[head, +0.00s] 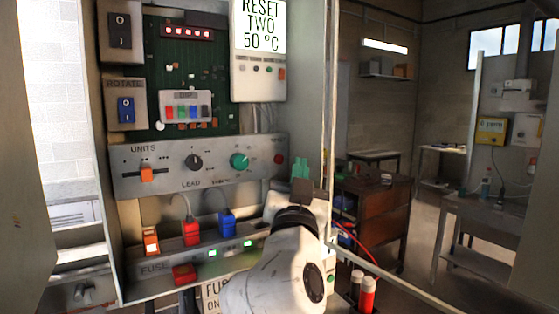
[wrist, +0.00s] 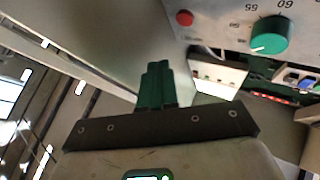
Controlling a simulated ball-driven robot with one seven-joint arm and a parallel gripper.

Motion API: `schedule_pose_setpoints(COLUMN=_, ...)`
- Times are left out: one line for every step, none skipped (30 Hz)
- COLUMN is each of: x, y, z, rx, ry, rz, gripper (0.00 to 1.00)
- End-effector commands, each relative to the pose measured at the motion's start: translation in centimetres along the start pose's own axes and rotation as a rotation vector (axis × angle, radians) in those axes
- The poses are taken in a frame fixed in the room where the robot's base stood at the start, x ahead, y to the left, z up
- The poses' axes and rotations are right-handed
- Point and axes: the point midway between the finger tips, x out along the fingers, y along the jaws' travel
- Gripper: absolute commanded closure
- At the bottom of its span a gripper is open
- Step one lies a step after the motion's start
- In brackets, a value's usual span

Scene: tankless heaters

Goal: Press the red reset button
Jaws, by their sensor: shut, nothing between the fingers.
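The small round red button (head: 279,159) is at the right end of the grey control panel (head: 215,181). It also shows in the wrist view (wrist: 185,18), near the panel's edge. My gripper (head: 301,166) is shut, with its green fingers together and nothing between them. In the head view the fingertips are just right of the button. In the wrist view my gripper (wrist: 157,68) is apart from the button, which appears above and slightly right of the fingertips.
A green knob (head: 239,160) sits left of the button, with a black knob (head: 194,162) and an orange switch (head: 147,174) further left. The cabinet's side wall (head: 310,90) stands close behind my gripper. A display (head: 258,25) reads "RESET TWO 50 °C".

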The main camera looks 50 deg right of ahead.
Motion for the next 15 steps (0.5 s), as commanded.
schedule_pose_setpoints(x=0.5, y=-0.3, z=0.4, rx=-0.001, ry=-0.001, rz=0.001, gripper=1.00)
schedule_pose_setpoints(x=0.8, y=-0.5, z=0.6, rx=-0.002, ry=-0.001, rz=0.001, gripper=1.00)
schedule_pose_setpoints(x=1.0, y=-0.7, z=1.0, rx=0.000, ry=0.000, rz=0.001, gripper=1.00)
schedule_pose_setpoints(x=1.1, y=-0.8, z=1.3, rx=0.001, ry=0.000, rz=0.002, gripper=1.00)
schedule_pose_setpoints(x=1.4, y=-1.0, z=1.5, rx=0.001, ry=0.000, rz=0.002, gripper=1.00)
schedule_pose_setpoints(x=1.6, y=-1.2, z=1.6, rx=0.001, ry=0.001, rz=0.002, gripper=1.00)
schedule_pose_setpoints(x=1.8, y=-1.3, z=1.7, rx=0.000, ry=0.000, rz=0.002, gripper=1.00)
schedule_pose_setpoints(x=2.0, y=-1.4, z=1.8, rx=0.000, ry=0.000, rz=0.001, gripper=1.00)
schedule_pose_setpoints(x=2.2, y=-1.6, z=1.9, rx=0.000, ry=0.001, rz=0.001, gripper=1.00)
schedule_pose_setpoints(x=2.3, y=-1.7, z=1.9, rx=0.000, ry=0.001, rz=0.001, gripper=1.00)
schedule_pose_setpoints(x=2.4, y=-1.8, z=2.0, rx=0.000, ry=0.001, rz=0.001, gripper=1.00)
schedule_pose_setpoints(x=2.5, y=-1.8, z=2.0, rx=0.000, ry=0.000, rz=0.000, gripper=1.00)
schedule_pose_setpoints(x=2.6, y=-1.9, z=2.0, rx=-0.001, ry=0.000, rz=0.000, gripper=1.00)
schedule_pose_setpoints(x=2.7, y=-1.9, z=2.1, rx=-0.001, ry=0.000, rz=0.000, gripper=1.00)
schedule_pose_setpoints(x=2.7, y=-2.0, z=2.0, rx=0.000, ry=0.000, rz=0.000, gripper=1.00)
